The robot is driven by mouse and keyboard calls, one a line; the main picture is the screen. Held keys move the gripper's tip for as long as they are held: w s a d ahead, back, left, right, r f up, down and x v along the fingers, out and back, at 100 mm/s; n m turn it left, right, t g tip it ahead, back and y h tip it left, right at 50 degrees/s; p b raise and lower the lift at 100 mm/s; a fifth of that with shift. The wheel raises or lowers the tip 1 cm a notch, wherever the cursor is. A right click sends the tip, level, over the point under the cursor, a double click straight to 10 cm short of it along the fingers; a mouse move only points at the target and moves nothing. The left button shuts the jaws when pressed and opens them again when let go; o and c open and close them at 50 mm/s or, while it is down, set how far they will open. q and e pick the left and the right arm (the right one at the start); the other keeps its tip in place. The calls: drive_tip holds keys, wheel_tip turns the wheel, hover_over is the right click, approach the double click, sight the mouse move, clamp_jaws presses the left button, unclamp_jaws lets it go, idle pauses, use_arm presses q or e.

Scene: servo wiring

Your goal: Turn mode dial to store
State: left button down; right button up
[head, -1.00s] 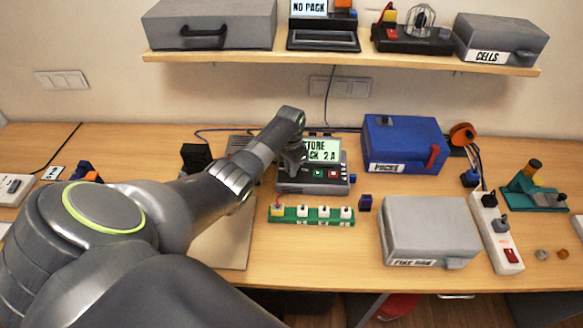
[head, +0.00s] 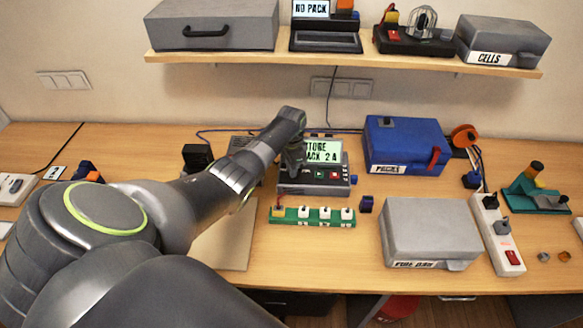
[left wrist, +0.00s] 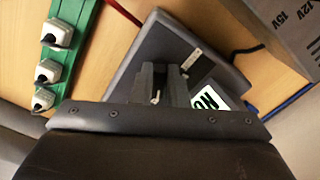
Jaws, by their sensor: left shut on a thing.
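The grey charger (head: 318,189) stands on the bench, its lit green screen (head: 322,151) partly covered by my arm; the readable letters look like "STORE" and "PACK 2A". Green and red buttons sit below the screen. My left gripper (head: 294,168) is at the left part of the charger's front panel. In the left wrist view the charger (left wrist: 150,45) fills the middle, and my left gripper (left wrist: 161,88) is shut at its panel. The mode dial is hidden by the fingers, which appear closed on it. My right gripper is not in view.
A green strip (head: 290,222) with several white-topped cells lies in front of the charger. A blue box (head: 403,145) and a grey case (head: 430,229) stand to the right, with a power strip (head: 497,235) beyond. A dark block (head: 366,204) is close by. The shelf (head: 350,64) is above.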

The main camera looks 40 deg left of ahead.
use_arm(q)
drive_tip(key=c, duration=1.4)
unclamp_jaws()
drive_tip(key=shift+c, duration=0.2)
drive_tip(key=shift+r, duration=0.1)
wheel_tip(320, 180, up, 17)
drive_tip(key=b, duration=0.1)
drive_tip(key=shift+r+b, duration=0.2)
drive_tip(key=shift+b, duration=0.15)
